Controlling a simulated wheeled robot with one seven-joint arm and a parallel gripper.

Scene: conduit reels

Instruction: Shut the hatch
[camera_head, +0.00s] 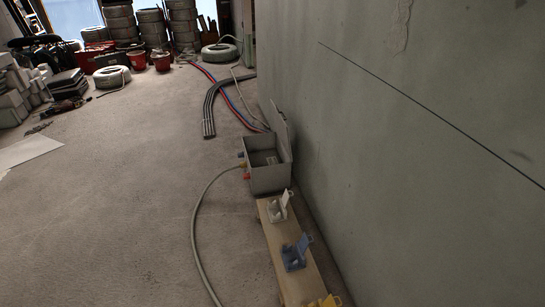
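A grey box (268,181) stands on the floor against the wall, right of the picture's middle. Its top is open and its inside shows. A grey lid (284,139), which looks like the hatch, stands up along the box's wall side. In front of the box, small fittings sit on a wooden board: a white one (276,210), a blue one (292,259) and a yellow one (325,301). The white and blue ones have raised flaps. The yellow one is cut by the bottom edge. My gripper is not in view.
The pale wooden board (274,232) runs along the wall (420,130). A grey hose (196,215) curves over the floor left of the box. Conduits (212,100) lie behind it. Reels (112,76) and red buckets stand far back. The floor at left is mostly clear.

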